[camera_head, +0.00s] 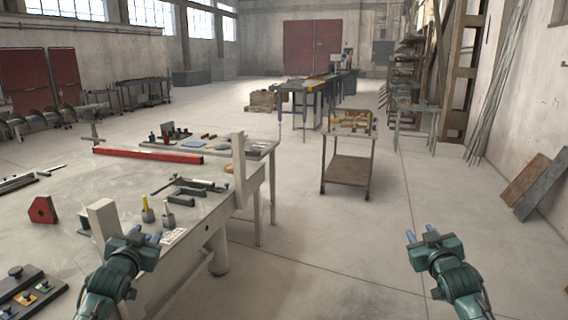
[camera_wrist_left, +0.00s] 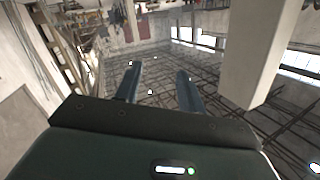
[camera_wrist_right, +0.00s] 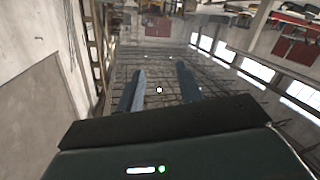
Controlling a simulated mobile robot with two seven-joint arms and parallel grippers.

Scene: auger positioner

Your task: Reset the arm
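My left gripper (camera_head: 145,234) is at the lower left of the head view, just right of a pale upright post (camera_head: 103,220) at the near corner of the large table. In the left wrist view its two blue fingers (camera_wrist_left: 159,78) are spread with nothing between them. My right gripper (camera_head: 421,233) is over open floor at the lower right. In the right wrist view its fingers (camera_wrist_right: 161,76) are also apart and empty. Both teal arms come up from the bottom edge of the head view. Neither gripper is visibly touching anything.
The large pale table (camera_head: 75,185) at left holds a red bar (camera_head: 148,155), a red block (camera_head: 42,209) and small tools. A second pale post (camera_head: 238,165) stands at its right edge. A cart (camera_head: 348,165) stands ahead. The floor (camera_head: 330,240) between my arms is clear.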

